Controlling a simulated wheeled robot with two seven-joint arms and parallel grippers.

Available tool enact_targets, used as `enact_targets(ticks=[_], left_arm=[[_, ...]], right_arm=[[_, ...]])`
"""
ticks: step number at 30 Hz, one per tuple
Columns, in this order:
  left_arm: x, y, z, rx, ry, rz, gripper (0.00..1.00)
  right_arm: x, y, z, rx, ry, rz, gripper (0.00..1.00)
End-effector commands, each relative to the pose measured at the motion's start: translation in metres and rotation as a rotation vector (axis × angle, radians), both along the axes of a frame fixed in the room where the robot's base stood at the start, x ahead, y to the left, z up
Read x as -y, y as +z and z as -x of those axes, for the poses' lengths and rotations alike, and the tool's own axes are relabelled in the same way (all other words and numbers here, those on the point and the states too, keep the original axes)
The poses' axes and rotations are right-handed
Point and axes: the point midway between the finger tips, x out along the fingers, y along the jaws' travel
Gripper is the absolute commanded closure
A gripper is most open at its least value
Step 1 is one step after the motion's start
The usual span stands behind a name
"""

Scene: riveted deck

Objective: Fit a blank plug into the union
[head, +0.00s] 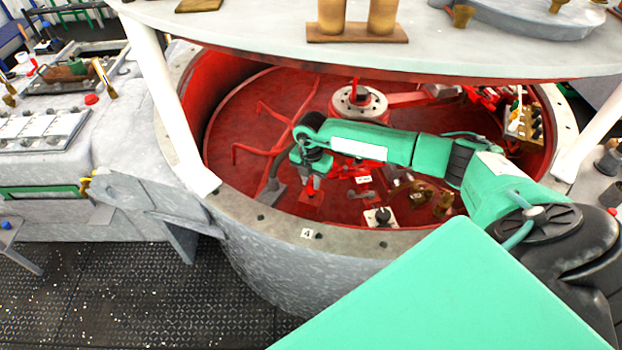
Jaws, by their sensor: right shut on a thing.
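My right arm reaches in from the right over the red-floored round well. Its gripper (312,186) points down at the well's left front, shut on a small piece that the fingers mostly hide; I cannot tell whether it is a blank plug. Brass fittings (421,189) lie on the well floor to the right of the gripper, apart from it. I cannot tell for sure which fitting is the union. A wooden rack (522,124) with several small dark and brass parts stands at the well's right side. My left gripper is not in view.
White posts (165,90) hold a pale plate (480,50) above. A white square plate with a black knob (382,217) is near the front rim.

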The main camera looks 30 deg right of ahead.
Motion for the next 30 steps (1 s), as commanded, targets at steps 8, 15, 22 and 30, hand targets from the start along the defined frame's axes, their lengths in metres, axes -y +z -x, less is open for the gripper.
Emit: enact_targets(ticks=[8,15,22,30], left_arm=[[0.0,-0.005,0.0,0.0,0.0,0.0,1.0],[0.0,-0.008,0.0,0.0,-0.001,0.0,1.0],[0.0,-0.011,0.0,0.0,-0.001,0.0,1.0],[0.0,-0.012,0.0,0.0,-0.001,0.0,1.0]], right_arm=[[0.0,-0.006,0.0,0.0,0.0,0.0,1.0],[0.0,-0.011,0.0,0.0,0.0,0.0,1.0],[0.0,-0.016,0.0,0.0,0.0,0.0,1.0],[0.0,-0.017,0.0,0.0,0.0,0.0,1.0]])
